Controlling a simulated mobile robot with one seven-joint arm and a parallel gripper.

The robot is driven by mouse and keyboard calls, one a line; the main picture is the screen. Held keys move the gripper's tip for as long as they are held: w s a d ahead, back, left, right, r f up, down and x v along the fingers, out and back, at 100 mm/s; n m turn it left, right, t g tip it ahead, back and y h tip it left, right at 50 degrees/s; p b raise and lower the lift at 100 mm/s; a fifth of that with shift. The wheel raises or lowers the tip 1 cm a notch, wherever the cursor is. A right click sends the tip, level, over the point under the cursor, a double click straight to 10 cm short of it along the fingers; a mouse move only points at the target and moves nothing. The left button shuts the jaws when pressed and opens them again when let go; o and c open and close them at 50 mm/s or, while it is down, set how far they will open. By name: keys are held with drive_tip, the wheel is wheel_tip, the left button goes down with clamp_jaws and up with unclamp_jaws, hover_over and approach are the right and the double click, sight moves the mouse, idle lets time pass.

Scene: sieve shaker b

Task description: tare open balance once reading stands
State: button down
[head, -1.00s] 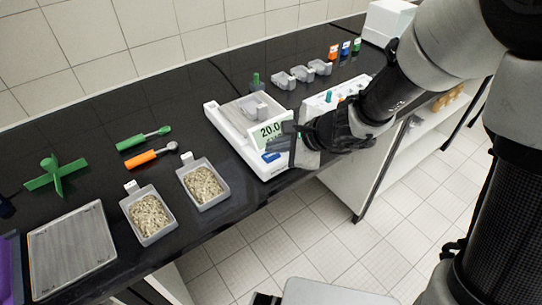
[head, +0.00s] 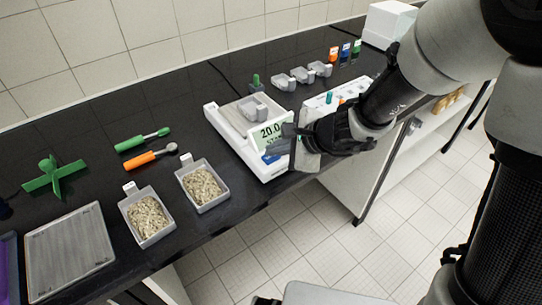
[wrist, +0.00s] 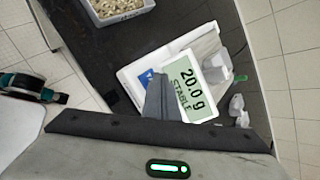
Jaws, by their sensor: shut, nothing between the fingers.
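The white balance (head: 222,122) stands on the black bench with a small grey weighing boat (head: 252,108) on its pan. Its display (head: 268,134) is partly covered by my gripper in the head view. In the wrist view the display (wrist: 190,88) reads 20.0 g and STABLE. A blue button (wrist: 147,78) is on the balance front beside the display, partly behind my fingers. My gripper (head: 288,140) is shut and empty, in front of the display and close to the button. The fingers also show in the wrist view (wrist: 158,90); I cannot tell whether they touch the balance.
Two trays of grain-like material (head: 148,218) (head: 203,187) stand left of the balance. An orange-handled scoop (head: 146,160) and a green-handled one (head: 142,141) lie behind them. A white device (head: 320,103) stands close on the right. Several empty boats (head: 299,75) are behind.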

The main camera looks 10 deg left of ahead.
sight(275, 159)
drive_tip(key=shift+f, duration=0.25)
drive_tip(key=shift+r, duration=0.1)
idle(0.5)
drive_tip(key=shift+r+p, duration=0.4)
drive_tip(key=shift+r, duration=0.4)
wheel_tip(275, 159, up, 5)
drive_tip(key=p, duration=0.4)
idle(0.6)
